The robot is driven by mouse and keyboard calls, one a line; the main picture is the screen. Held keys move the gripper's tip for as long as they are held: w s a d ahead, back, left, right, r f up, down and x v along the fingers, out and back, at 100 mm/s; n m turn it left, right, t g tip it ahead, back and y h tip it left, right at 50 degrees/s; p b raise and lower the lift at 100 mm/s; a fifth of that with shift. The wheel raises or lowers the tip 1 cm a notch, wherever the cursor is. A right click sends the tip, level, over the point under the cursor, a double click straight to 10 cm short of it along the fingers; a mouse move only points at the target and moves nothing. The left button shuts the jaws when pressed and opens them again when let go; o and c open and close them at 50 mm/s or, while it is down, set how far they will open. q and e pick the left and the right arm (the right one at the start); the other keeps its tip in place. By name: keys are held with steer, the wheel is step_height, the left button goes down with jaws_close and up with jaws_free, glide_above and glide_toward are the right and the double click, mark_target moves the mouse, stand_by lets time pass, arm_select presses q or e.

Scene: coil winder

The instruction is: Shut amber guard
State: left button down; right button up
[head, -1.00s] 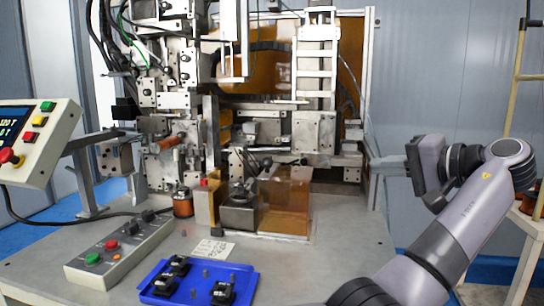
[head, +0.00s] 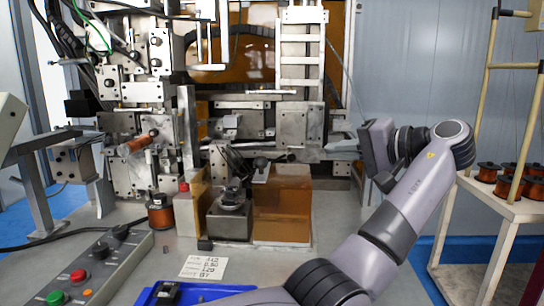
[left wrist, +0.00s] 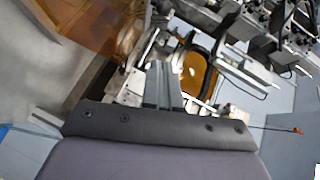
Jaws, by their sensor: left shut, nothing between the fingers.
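The amber guard (head: 282,215) is a see-through amber box-like cover low at the front of the coil winder, just right of a dark metal block (head: 229,217). Its lower front is solid amber and its top looks clearer; I cannot tell how far it is open. Amber sheet also shows at the upper left of the left wrist view (left wrist: 92,22). My left gripper (head: 340,146) is shut and empty, pointing left, to the right of the guard and higher in the picture, apart from it. Its fingers show in the left wrist view (left wrist: 163,82). My right gripper is not in view.
The winder's metal slides (head: 270,125) and a white ladder-like frame (head: 303,50) stand behind the guard. A blue tray (head: 145,297), a button box (head: 85,275) and a paper label (head: 204,267) lie in front. A rack with copper spools (head: 505,190) stands at right.

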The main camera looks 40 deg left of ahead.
arm_select(q)
steer(key=p, duration=0.1)
glide_above(280, 177)
steer(key=w+d, duration=0.2)
step_height(280, 177, down, 3)
steer(key=shift+s+r, duration=0.1)
steer(key=shift+r, duration=0.05)
steer(key=shift+s+a+f+p, duration=0.15)
steer(key=shift+s+a+f, duration=0.1)
steer(key=shift+s+a, duration=0.25)
steer(key=shift+s+a+f+p, duration=0.2)
steer(key=shift+s+a, duration=0.1)
steer(key=shift+s, duration=0.25)
steer(key=shift+a, duration=0.15)
